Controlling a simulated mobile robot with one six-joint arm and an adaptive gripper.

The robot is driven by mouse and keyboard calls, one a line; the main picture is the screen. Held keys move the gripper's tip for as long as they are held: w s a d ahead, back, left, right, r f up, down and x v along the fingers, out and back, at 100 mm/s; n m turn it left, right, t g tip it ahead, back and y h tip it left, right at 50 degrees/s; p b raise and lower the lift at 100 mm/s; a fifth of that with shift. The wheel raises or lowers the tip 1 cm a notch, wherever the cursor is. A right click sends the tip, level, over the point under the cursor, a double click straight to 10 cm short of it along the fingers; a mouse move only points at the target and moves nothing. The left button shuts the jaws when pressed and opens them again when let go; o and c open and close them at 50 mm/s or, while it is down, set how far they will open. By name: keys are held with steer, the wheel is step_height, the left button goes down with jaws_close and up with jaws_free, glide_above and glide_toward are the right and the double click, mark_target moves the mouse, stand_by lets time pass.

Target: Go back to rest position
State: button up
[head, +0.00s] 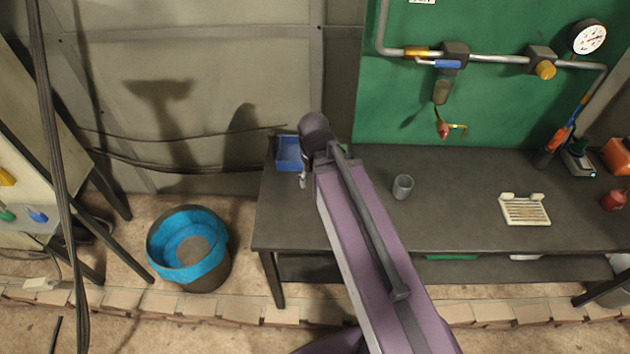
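My purple arm reaches up from the bottom of the head view across the front of the dark workbench (460,215), ending in a dark rounded joint over its left end. A small grey part below that joint appears to be the edge of my gripper (303,179). The rest of it is hidden behind the arm, so its fingers and anything between them cannot be made out. A blue tray (288,152) sits at the bench's back left corner, just behind this part and partly covered by the arm.
A grey cup (403,187) stands right of my arm, with a cream slatted rack (525,211) farther right. Pipes with a valve (450,56) and gauge (588,37) run along the green panel (400,100). A blue-lined bin (170,262) stands on the floor left; cables hang far left.

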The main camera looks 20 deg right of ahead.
steer(key=shift+s, duration=0.3)
step_height(320, 180, down, 5)
steer(key=b, duration=0.5)
stand_by(1.2)
